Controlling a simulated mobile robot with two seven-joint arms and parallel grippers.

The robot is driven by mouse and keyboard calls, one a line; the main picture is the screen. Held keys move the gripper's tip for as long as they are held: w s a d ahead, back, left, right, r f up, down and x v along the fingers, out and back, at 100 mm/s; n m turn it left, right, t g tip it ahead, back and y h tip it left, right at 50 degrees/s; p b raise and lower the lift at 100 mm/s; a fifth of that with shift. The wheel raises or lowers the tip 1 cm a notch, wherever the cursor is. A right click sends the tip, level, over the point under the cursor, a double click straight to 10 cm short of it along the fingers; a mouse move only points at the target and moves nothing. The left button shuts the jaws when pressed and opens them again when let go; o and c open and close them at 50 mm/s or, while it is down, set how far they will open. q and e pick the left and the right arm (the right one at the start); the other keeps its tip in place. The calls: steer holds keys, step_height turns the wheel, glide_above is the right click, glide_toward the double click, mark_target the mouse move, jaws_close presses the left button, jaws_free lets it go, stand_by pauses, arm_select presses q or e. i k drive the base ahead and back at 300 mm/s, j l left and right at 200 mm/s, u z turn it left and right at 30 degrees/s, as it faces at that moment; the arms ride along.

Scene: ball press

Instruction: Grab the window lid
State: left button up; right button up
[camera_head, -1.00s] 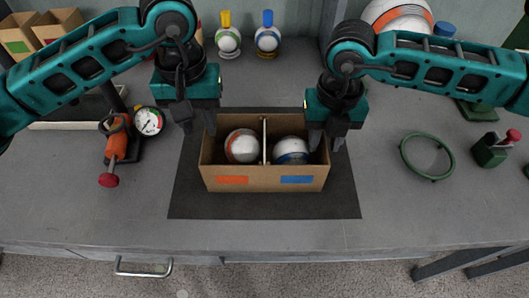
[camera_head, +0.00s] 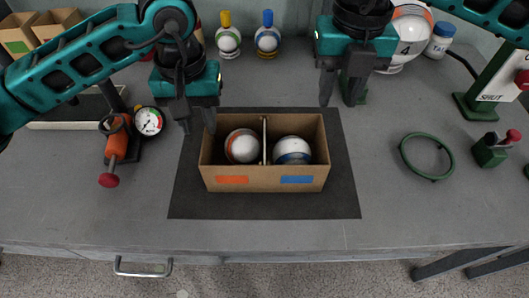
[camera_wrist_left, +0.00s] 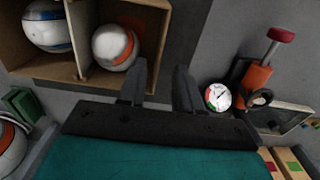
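No part is clearly recognisable as the window lid. A flat, light-edged frame with a dark middle (camera_head: 75,112) lies at the left behind the orange pump; it also shows at the right of the left wrist view (camera_wrist_left: 292,120). I cannot tell whether it is the lid. My left gripper (camera_head: 195,128) is open and empty at the left back corner of the cardboard box (camera_head: 264,184), and its parted fingers show in the left wrist view (camera_wrist_left: 158,82). My right gripper (camera_head: 341,96) is open, behind the box's right side, apart from it.
The divided box holds an orange-striped ball (camera_head: 242,146) and a blue-striped ball (camera_head: 292,150) on a dark mat (camera_head: 264,208). An orange pump (camera_head: 116,146) and gauge (camera_head: 148,121) stand left. A green ring (camera_head: 427,157) lies right. The front counter is clear.

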mark_target(85, 110)
steer(key=k, duration=1)
